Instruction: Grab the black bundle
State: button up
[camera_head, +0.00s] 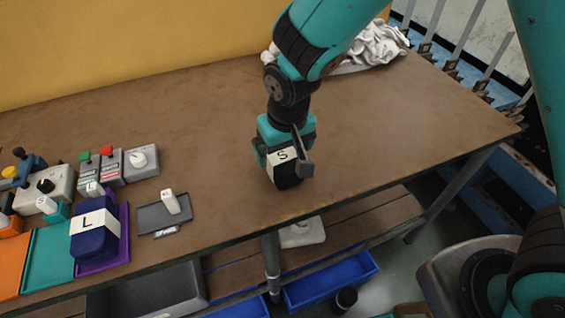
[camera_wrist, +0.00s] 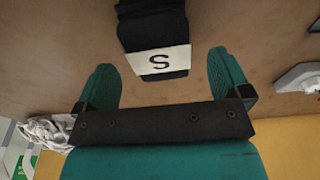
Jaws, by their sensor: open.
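The black bundle (camera_head: 289,176) has a white band marked "S". It stands on the brown table in the head view, directly at the end of my arm. In the wrist view the black bundle (camera_wrist: 152,25) shows at the top, with its "S" band near the space between the fingertips. My gripper (camera_wrist: 165,68) is open, with one teal finger to each side of the bundle's lower end. I see a gap between each finger and the bundle. In the head view my gripper (camera_head: 284,160) partly hides the bundle.
A dark blue bundle marked "L" (camera_head: 94,240) lies on a purple tray (camera_head: 124,218) at the left. A grey tray (camera_head: 180,222) with a white handle is beside it. Control boxes (camera_head: 141,161) stand further back. White cloth (camera_head: 375,47) is piled at the far edge. The table's middle is clear.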

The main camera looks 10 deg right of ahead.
aim_at(283, 155)
jog(key=f, duration=0.4)
jog(key=shift+w+a+f, duration=0.1)
jog(key=shift+w+f, duration=0.3)
jog(key=c, duration=1.1)
jog(key=shift+o, duration=0.2)
jog(key=shift+r, duration=0.2)
